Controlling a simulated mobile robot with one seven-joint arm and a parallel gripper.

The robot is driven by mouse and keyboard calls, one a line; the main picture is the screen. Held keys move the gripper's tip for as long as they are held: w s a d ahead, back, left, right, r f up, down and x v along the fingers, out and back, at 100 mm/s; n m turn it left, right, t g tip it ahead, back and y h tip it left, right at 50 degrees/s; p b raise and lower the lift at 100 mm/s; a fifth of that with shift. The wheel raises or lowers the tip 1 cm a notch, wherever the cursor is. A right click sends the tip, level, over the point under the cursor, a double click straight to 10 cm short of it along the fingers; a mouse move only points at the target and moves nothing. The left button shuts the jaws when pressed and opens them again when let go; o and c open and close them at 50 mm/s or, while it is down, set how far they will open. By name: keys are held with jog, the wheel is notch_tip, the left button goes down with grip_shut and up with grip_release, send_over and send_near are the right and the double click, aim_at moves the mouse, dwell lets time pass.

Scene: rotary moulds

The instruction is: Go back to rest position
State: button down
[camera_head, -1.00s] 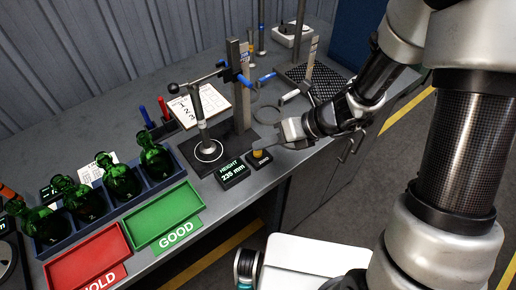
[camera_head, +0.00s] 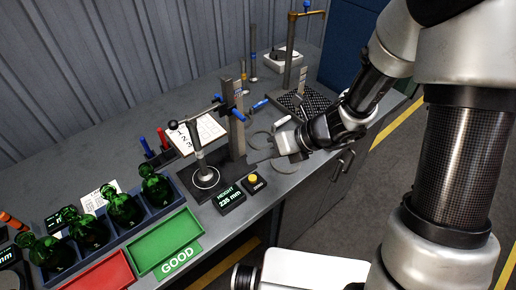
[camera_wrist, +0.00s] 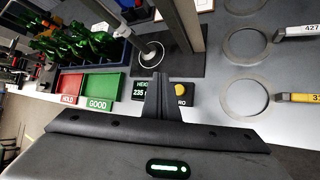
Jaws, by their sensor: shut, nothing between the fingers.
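My gripper (camera_head: 254,160) is shut and empty. In the head view it hangs over the bench, just behind and right of the yellow zero button (camera_head: 254,178), apart from it. In the wrist view the closed fingers (camera_wrist: 162,98) point up the picture, between the height display and the yellow button (camera_wrist: 181,89). The height display (camera_head: 231,199) reads 235 mm. The height gauge stand (camera_head: 237,135) is to the left of my gripper, with its round base plate (camera_head: 206,177) empty.
Several green bottles (camera_head: 157,188) stand in a blue rack at the left. The green GOOD tray (camera_head: 163,243) and red HOLD tray (camera_head: 100,274) are empty. Flat rings (camera_wrist: 245,97) lie on the bench to the right. A perforated plate and a post (camera_head: 290,55) stand behind.

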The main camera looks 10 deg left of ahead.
jog(key=s+d+r+n+t+h, duration=0.2)
jog(key=s+d+r+n+h, duration=0.2)
jog(key=d+r+n, duration=0.7)
jog(key=s+d+r+n+t+h, duration=0.2)
jog(key=s+d+r+n+h, duration=0.3)
jog(key=d+r+n, duration=0.6)
jog(key=s+n, duration=0.2)
jog(key=n, duration=0.4)
jog(key=shift+s+d+r+t, duration=0.15)
jog(key=shift+s+d+t, duration=0.15)
jog(key=shift+t, duration=0.1)
jog(key=shift+a, duration=0.1)
